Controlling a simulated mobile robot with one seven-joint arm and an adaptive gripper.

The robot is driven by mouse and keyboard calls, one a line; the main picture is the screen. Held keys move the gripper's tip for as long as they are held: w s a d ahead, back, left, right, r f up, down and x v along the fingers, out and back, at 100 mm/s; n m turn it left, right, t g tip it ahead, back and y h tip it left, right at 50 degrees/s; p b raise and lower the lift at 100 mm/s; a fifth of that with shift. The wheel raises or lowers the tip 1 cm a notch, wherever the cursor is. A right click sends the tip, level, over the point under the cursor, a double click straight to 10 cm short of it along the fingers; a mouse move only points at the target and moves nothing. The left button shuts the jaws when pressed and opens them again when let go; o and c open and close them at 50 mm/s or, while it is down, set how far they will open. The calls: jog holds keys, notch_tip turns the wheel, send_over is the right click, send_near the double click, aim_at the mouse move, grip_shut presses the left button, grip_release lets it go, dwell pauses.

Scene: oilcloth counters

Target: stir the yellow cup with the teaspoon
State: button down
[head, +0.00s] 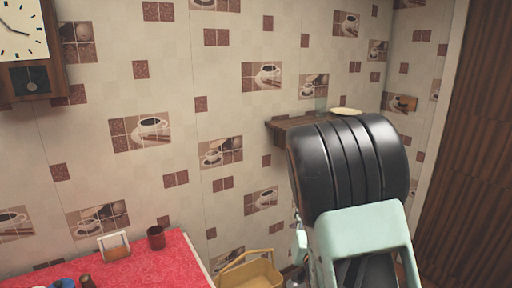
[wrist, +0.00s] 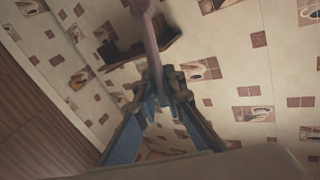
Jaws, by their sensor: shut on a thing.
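In the wrist view my gripper (wrist: 164,88) has its two fingers closed together on a thin, pale greyish-pink handle (wrist: 151,45). It looks like the teaspoon, running up from the fingertips and out of the top of the picture, so its far end is hidden. In the head view my arm fills the right side, and the fingers and the spoon do not show. I cannot make out a yellow cup in either view.
A red-covered counter (head: 150,268) at lower left bears a dark red cup (head: 156,238), a small framed stand (head: 114,246) and a blue item (head: 63,284). A yellow basket (head: 252,274) stands right of it. A wall shelf (head: 280,135) with a pale dish (head: 345,112) is behind my arm.

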notch_tip(320, 180, up, 5)
jog(key=p, duration=0.3)
jog(key=shift+p, duration=0.3)
jog(key=shift+a, duration=0.1)
